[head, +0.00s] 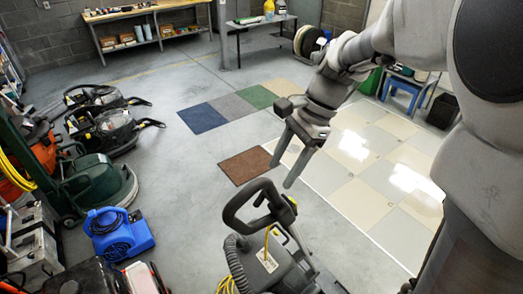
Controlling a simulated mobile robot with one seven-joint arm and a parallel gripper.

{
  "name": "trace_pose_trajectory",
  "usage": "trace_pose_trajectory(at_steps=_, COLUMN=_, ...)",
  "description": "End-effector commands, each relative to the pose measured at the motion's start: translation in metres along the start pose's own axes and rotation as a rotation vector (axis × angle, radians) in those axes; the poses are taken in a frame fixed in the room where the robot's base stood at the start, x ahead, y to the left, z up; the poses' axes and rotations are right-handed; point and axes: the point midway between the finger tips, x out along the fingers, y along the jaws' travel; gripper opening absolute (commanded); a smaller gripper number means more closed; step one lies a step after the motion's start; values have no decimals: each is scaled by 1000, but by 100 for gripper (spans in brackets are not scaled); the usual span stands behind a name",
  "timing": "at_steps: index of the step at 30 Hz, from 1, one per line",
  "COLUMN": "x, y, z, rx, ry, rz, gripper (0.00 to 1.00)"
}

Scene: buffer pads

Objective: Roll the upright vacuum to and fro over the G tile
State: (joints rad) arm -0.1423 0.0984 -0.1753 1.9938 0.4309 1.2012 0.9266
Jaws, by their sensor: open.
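The upright vacuum (262,262) stands in the lower middle, black and grey with a looped dark handle (232,208), a ribbed hose and a yellow cord. Its base is cut off by the bottom edge. My gripper (281,176) is open and empty, pointing down. In the picture it is just above and right of the handle loop, apart from it. Pale checkered floor tiles (385,165) lie to the right, some with small marks too small to read. I cannot tell which tile is G. My arm hides part of the tiled floor.
A brown mat (245,166) lies beyond the vacuum; blue (202,118), grey and green mats lie further back. Black floor machines (100,125), a green machine (98,183) and a blue blower (118,235) stand left. Bare concrete between them and the vacuum is free.

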Motion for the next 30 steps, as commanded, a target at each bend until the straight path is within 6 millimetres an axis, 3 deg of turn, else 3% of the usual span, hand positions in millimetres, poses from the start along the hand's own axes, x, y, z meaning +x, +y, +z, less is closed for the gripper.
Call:
trace_pose_trajectory(at_steps=6, x=50, y=2, z=0, rx=-1, ry=-1, rz=6, gripper=62)
trace_pose_trajectory(at_steps=13, x=87, y=1, z=0, rx=-1, ry=0, rz=3, gripper=62)
trace_pose_trajectory(at_steps=18, x=99, y=0, z=0, rx=-1, ry=1, rz=1, gripper=62)
trace_pose_trajectory(at_steps=27, x=102, y=0, z=0, rx=-1, ry=1, rz=0, gripper=62)
trace_pose_trajectory(at_steps=30, x=101, y=0, z=0, rx=-1, ry=1, rz=0, gripper=46)
